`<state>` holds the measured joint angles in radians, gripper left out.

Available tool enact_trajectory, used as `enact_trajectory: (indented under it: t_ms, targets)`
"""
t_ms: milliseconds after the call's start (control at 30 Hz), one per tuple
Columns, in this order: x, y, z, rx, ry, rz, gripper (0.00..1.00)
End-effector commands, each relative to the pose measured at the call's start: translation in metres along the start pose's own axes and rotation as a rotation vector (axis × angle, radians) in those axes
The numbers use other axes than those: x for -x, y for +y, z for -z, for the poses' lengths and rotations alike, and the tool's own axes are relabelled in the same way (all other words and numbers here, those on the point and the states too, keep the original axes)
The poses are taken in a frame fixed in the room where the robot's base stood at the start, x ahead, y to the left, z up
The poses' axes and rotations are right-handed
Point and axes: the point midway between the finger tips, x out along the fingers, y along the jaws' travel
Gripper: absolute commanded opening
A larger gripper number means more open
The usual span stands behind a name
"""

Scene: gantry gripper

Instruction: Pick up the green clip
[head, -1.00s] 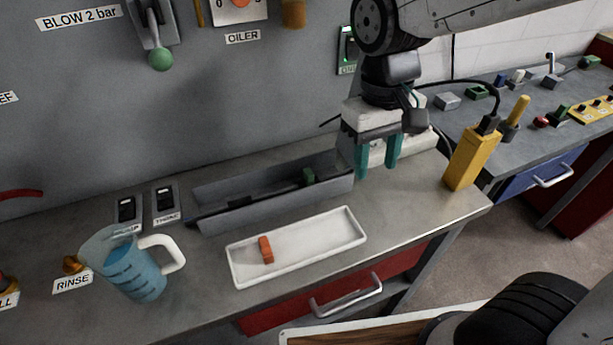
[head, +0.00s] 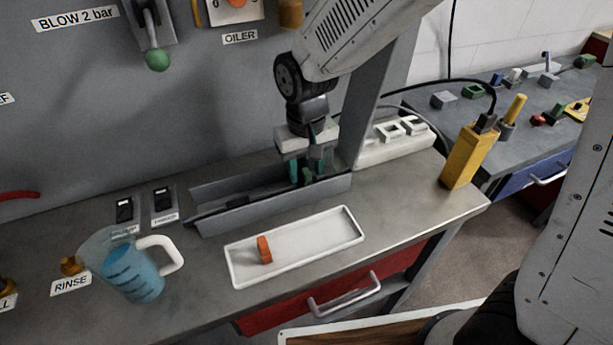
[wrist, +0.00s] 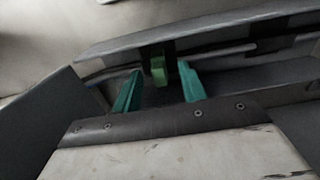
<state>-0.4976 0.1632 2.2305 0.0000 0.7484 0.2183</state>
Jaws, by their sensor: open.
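The green clip (wrist: 158,71) is in the grey trough (head: 240,215), toward its right part. In the wrist view it shows between the two teal fingertips of my gripper (wrist: 157,85), closer to the right finger, with space on its left. Whether the right finger touches it I cannot tell. In the head view my gripper (head: 306,172) is lowered into the trough, fingers pointing down and apart. There the clip (head: 307,174) is mostly hidden among the fingers.
A white tray (head: 333,240) with an orange clip (head: 264,249) lies in front of the trough. A blue-filled jug (head: 135,272) stands at left, a yellow holder (head: 466,158) at right. The trough walls rise close around my fingers. The panel wall is right behind.

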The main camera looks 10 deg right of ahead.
Motion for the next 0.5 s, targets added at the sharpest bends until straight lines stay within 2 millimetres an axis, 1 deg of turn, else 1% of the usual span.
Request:
enact_trajectory:
  t_ms: [100, 300, 333, 367, 400, 467, 500]
  targets:
    - [-0.0069, -0.0001, -0.0001, 0.0, 0.0, 0.0, 0.42]
    - [-0.0072, -0.0002, -0.0001, 0.001, 0.001, 0.0, 0.42]
    - [-0.0071, -0.0002, -0.0001, 0.001, 0.001, 0.0, 0.36]
    - [-0.0071, -0.0002, -0.0001, 0.001, 0.001, 0.0, 0.28]
    - [-0.0071, -0.0002, -0.0001, 0.001, 0.001, 0.0, 0.17]
    - [-0.0071, -0.0002, -0.0001, 0.001, 0.001, 0.0, 0.0]
    - [-0.007, -0.0002, -0.0001, 0.001, 0.001, 0.0, 0.0]
